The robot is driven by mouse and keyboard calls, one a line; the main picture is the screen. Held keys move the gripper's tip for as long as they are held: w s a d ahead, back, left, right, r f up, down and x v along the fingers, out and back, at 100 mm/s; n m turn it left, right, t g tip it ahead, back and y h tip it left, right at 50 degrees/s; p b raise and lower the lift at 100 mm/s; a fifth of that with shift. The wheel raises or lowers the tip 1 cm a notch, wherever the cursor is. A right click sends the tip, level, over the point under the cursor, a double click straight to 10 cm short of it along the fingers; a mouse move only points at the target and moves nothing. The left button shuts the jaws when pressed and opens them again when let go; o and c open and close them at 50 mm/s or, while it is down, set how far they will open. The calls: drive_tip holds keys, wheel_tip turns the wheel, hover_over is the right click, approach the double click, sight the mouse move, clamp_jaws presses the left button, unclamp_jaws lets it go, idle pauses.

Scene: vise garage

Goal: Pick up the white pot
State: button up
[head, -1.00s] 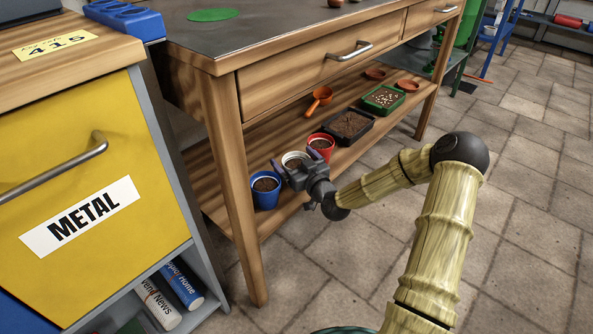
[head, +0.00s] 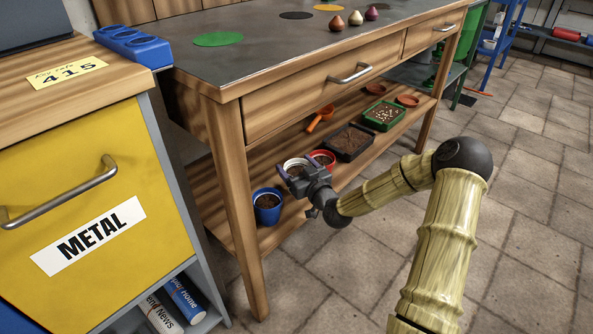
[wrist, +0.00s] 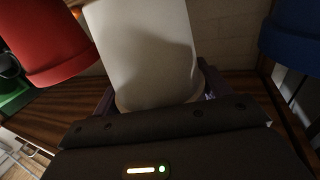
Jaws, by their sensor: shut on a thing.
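The white pot (head: 294,163) holds dark soil and is in the jaws of my gripper (head: 295,173). My gripper is shut on it, with one finger on each side. The pot seems raised a little above the lower shelf, but its base is hidden behind the gripper in the head view. In the wrist view the pale pot wall (wrist: 147,45) fills the middle, between the purple fingers.
The blue pot (head: 267,210) stands left of my gripper and the red pot (head: 324,156) close on the right. Seed trays (head: 350,141) lie further along the lower shelf (head: 283,228). The bench top is above; a bench leg (head: 238,215) stands at left.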

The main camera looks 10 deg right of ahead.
sight(296, 171)
wheel_tip(296, 171, up, 6)
drive_tip(key=p, duration=0.3)
drive_tip(key=shift+r, duration=0.15)
